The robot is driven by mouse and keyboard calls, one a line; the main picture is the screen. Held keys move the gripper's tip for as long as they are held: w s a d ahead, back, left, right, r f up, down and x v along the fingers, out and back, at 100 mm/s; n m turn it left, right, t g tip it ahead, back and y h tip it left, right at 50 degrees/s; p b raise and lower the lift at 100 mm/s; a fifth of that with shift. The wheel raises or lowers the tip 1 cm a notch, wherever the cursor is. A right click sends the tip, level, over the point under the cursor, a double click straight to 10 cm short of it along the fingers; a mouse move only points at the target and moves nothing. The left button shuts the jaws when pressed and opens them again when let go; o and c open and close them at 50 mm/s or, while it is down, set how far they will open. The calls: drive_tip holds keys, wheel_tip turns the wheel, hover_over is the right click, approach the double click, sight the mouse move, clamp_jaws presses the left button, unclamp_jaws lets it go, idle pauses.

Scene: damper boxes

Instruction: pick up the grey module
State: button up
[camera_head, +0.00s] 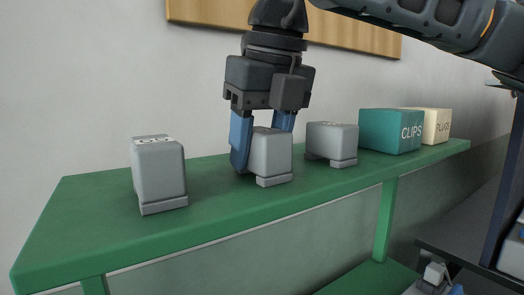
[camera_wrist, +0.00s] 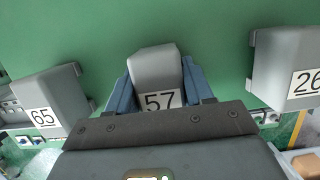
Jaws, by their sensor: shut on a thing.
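Three grey modules stand on the green shelf (camera_head: 100,212) in the head view. My gripper (camera_head: 262,140) points down with its blue fingers on either side of the middle grey module (camera_head: 270,155) and is shut on it. In the wrist view this module (camera_wrist: 156,68) carries the label 57 and sits between the blue fingers. I cannot tell whether it is clear of the shelf. The left grey module (camera_head: 159,175) is the nearest in the head view. The right grey module (camera_head: 332,142) stands just beyond the held one. The wrist view shows neighbours labelled 65 (camera_wrist: 50,98) and 26 (camera_wrist: 285,68).
A teal box marked CLIPS (camera_head: 390,131) and a cream box marked PLUGS (camera_head: 433,122) stand farther right on the shelf. A wooden board (camera_head: 215,12) is on the wall behind. A dark rack (camera_head: 470,250) stands at the lower right. The shelf's left end is bare.

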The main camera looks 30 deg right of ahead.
clamp_jaws()
drive_tip(key=shift+r, duration=0.1)
